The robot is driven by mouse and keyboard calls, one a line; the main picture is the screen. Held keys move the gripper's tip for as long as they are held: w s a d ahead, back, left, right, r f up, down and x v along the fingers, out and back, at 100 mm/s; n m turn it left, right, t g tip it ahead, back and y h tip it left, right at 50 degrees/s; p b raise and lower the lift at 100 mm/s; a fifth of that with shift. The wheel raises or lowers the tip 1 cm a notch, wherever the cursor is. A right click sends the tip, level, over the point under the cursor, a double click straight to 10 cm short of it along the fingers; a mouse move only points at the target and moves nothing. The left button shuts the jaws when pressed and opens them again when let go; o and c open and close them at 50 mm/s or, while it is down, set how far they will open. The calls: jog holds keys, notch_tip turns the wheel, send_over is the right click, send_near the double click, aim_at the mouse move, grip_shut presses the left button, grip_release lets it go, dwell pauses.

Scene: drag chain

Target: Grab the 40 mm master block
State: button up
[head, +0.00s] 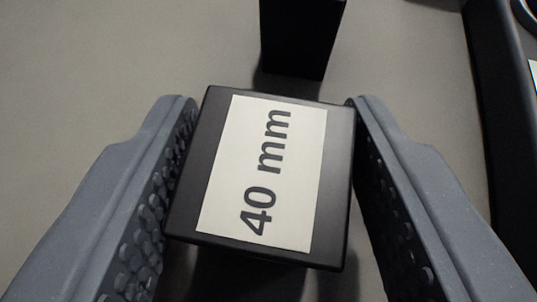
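The 40 mm master block (335,190) is a black block with a white label reading "40 mm" on its top face. It fills the middle of the head view, turned slightly relative to my fingers. My gripper (270,108) has one grey finger on each side of it, with studded inner pads facing the block. The left finger is very close to the block's lower left edge, and the right finger to its upper right corner. A narrow gap shows at the lower right. I cannot tell whether both pads press on it. The block's underside is hidden.
Another black block (302,35) stands just beyond the labelled one, cut off by the top edge. A dark raised edge (500,100) runs along the right side. The grey surface (110,60) at the upper left is clear.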

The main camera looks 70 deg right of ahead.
grip_shut()
